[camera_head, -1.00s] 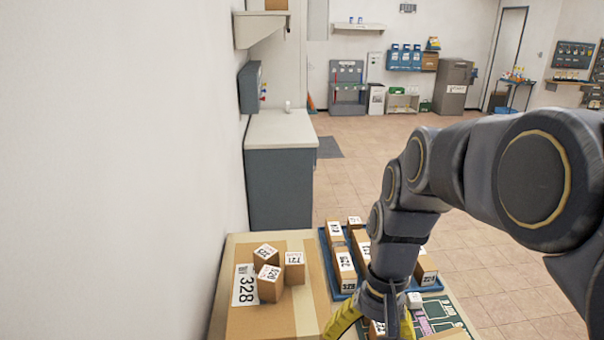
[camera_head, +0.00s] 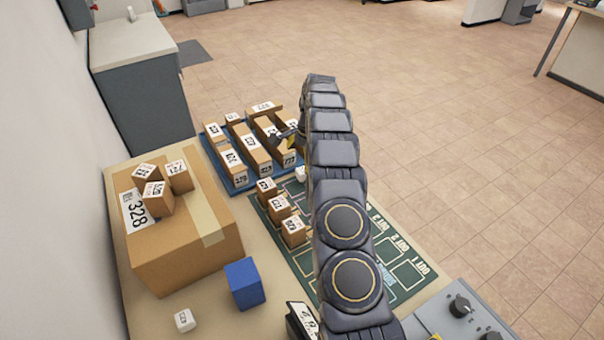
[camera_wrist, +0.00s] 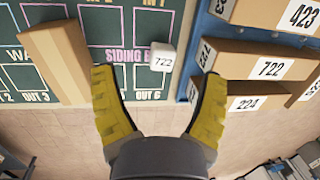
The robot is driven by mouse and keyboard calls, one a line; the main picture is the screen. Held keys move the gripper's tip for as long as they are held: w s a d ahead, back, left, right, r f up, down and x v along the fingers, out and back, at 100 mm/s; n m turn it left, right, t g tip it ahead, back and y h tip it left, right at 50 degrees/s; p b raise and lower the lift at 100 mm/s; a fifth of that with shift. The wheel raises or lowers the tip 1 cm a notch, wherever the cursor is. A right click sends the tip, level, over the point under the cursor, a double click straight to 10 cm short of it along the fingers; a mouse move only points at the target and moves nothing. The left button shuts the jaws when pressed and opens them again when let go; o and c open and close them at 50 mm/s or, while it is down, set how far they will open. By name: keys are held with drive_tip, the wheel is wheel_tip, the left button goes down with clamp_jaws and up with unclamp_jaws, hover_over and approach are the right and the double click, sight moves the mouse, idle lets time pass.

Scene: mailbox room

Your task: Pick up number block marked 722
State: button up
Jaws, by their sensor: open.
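A small white block marked 722 (camera_wrist: 162,57) sits on the green board (camera_wrist: 85,82) by the "SIDING" lettering in the wrist view. It shows as a small white shape in the head view (camera_head: 300,174), partly beside my arm. My gripper (camera_wrist: 158,75) is open with its yellow fingers spread wide. In the picture the block lies between and slightly beyond the fingertips; I cannot tell the height gap. In the head view the gripper is mostly hidden behind my arm.
The blue tray holds several brown numbered blocks. A brown block (camera_wrist: 58,60) stands left of my fingers. A large carton (camera_head: 185,255) with small numbered blocks on top, a blue cube (camera_head: 245,283) and another white block (camera_head: 185,320) are at the left of the table.

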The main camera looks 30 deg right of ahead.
sight(303, 170)
drive_tip(key=shift+w+d+f+m, duration=0.1)
drive_tip(key=shift+d+f+m, duration=0.4)
drive_tip(key=shift+d+f, duration=0.5)
drive_tip(key=shift+f, duration=0.45)
drive_tip(key=shift+w+a+f, duration=0.1)
drive_tip(key=shift+w+f, duration=0.15)
drive_tip(key=shift+f, duration=0.9)
drive_tip(key=shift+w+a+f, duration=0.1)
drive_tip(key=shift+w+f, duration=0.2)
drive_tip(key=shift+f, duration=0.85)
drive_tip(key=shift+w+f, duration=0.25)
drive_tip(key=shift+f, duration=0.9)
drive_tip(key=c, duration=1.1)
